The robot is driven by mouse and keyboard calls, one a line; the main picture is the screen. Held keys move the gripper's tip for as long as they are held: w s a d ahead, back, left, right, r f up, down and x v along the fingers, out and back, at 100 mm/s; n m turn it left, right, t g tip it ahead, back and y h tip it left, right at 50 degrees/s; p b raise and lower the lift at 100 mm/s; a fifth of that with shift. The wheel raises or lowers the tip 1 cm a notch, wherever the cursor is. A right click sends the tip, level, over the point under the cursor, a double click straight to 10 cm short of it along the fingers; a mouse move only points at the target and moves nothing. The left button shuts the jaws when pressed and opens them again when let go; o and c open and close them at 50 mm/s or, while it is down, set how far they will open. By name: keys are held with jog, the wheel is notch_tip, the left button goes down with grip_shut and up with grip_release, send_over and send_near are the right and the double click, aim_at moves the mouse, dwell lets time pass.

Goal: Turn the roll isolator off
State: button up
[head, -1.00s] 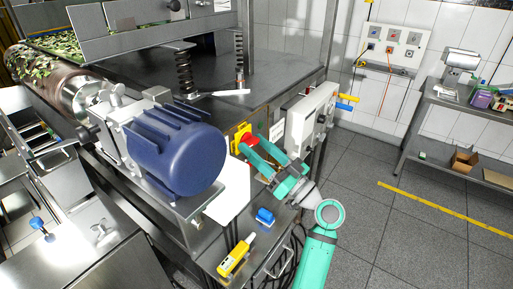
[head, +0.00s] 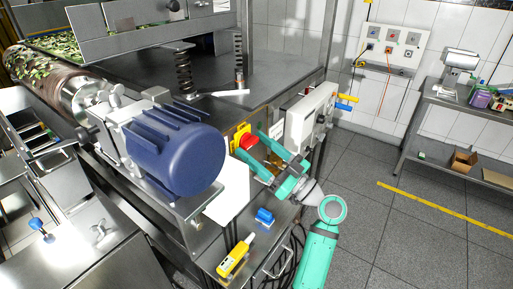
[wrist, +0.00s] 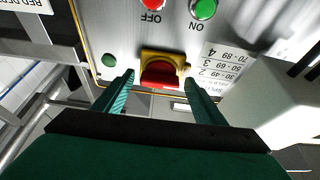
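The isolator is a red handle (head: 249,141) on a yellow plate (head: 238,133), on the machine's side beside the blue motor. In the wrist view, the red handle (wrist: 160,76) with its yellow surround sits on a grey panel, below a red OFF button (wrist: 153,6) and a green ON button (wrist: 204,8). My gripper (head: 252,146) is open in front of it. In the wrist view my two teal fingers (wrist: 157,88) stand to the left and right of the handle with gaps on both sides. No contact shows.
A blue motor (head: 178,158) stands close to the left of my gripper. A white control box (head: 309,117) is to its right. A yellow handheld pendant (head: 236,256) and a blue item (head: 265,216) lie below. The tiled floor at right is clear.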

jog(key=shift+d, duration=0.1)
jog(key=v, duration=1)
jog(key=shift+s+d, duration=0.25)
jog(key=shift+f, duration=0.15)
